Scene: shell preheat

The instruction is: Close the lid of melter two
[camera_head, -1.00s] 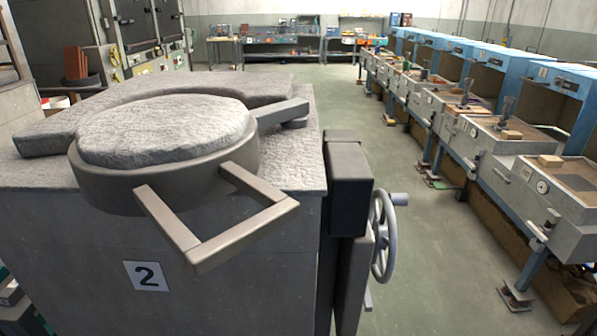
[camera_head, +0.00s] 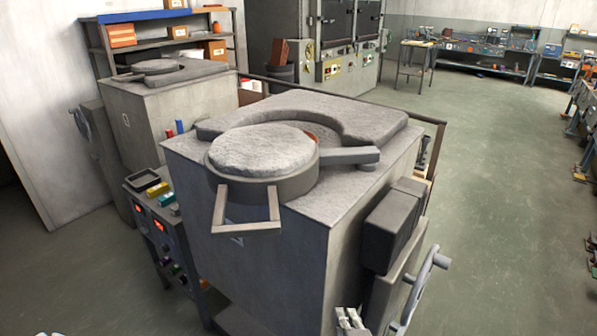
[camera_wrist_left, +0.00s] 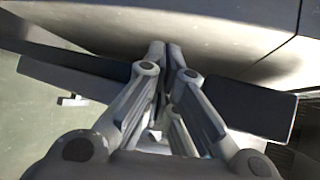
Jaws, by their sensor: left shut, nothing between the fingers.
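Melter two is the grey block-shaped furnace (camera_head: 270,255) in the middle of the head view. Its round lid (camera_head: 262,150), with a rough pale top, is swung out over the front left edge. A sliver of orange-red shows between the lid and the curved collar (camera_head: 355,112). A square bar handle (camera_head: 248,228) juts from the lid toward me; a flat arm (camera_head: 350,156) joins it on the right.
A dark box (camera_head: 392,225) and a handwheel (camera_head: 428,272) are on the furnace's right side. A control stand (camera_head: 165,240) stands at its left. Another melter (camera_head: 150,110) is behind left. Open floor (camera_head: 500,200) lies to the right.

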